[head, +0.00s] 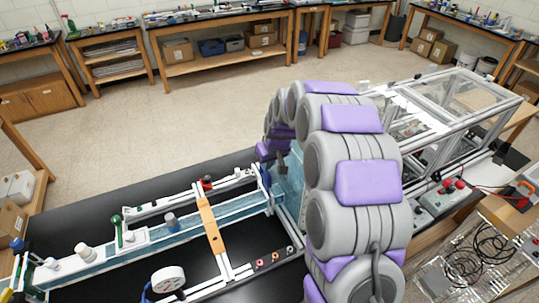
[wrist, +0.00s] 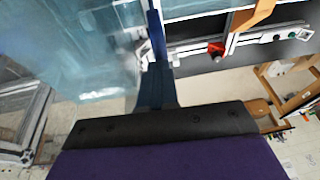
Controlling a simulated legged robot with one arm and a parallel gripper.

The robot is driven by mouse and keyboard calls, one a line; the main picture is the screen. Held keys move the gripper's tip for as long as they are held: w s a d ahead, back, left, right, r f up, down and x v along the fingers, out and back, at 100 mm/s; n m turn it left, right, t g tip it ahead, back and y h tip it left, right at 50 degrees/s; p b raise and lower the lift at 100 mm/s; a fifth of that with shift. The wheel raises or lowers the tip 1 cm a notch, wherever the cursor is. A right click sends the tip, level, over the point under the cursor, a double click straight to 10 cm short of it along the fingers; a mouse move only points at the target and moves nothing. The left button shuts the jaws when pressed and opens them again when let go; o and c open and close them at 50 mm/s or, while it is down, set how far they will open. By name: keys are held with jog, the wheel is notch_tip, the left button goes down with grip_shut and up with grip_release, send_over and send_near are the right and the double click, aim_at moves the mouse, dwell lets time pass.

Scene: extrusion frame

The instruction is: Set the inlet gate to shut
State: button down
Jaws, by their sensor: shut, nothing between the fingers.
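I cannot pick out the inlet gate for certain. A clear, blue-tinted tank (head: 291,185) stands at the right end of a long water channel (head: 190,232). A blue upright flange (head: 264,188) stands where the two meet. A red knob-like part (head: 207,183) sits on the white rail behind the channel; it also shows in the wrist view (wrist: 216,50). My gripper (wrist: 156,75) is shut and empty, pointing at the blue upright by the tank wall. I cannot tell whether it touches it. In the head view my arm hides part of the tank.
An orange-brown crossbar (head: 211,226) spans the channel. A white round reel (head: 168,279) lies in front. A metal extrusion frame with clear panels (head: 455,105) stands to the right, near a control box with red buttons (head: 445,197). Open floor (head: 175,125) lies behind the bench.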

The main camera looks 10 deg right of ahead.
aim_at(268, 177)
jog(key=shift+a+f, duration=0.1)
jog(key=shift+f, duration=0.1)
notch_tip(268, 177, down, 5)
jog(key=shift+f+b, duration=0.2)
jog(key=shift+b, duration=0.95)
jog(key=shift+s+f, duration=0.15)
jog(key=shift+s, duration=0.2)
jog(key=w+v, duration=0.1)
jog(key=v, duration=1.7)
jog(key=s+a+f+g+b, duration=0.1)
jog(key=s+f+b, duration=0.2)
jog(key=s, duration=1)
jog(key=s+a+f+m+g+h+b, duration=0.1)
jog(key=s+f+b, duration=0.3)
jog(key=s, duration=0.9)
jog(key=s+a+f+m+g+b, duration=0.1)
jog(key=s+f+g+b, duration=0.2)
jog(key=s, duration=1.1)
notch_tip(268, 177, down, 3)
jog(key=shift+a+f+h+b, duration=0.2)
jog(key=shift+a+h+b, duration=0.15)
jog(key=shift+b, duration=0.3)
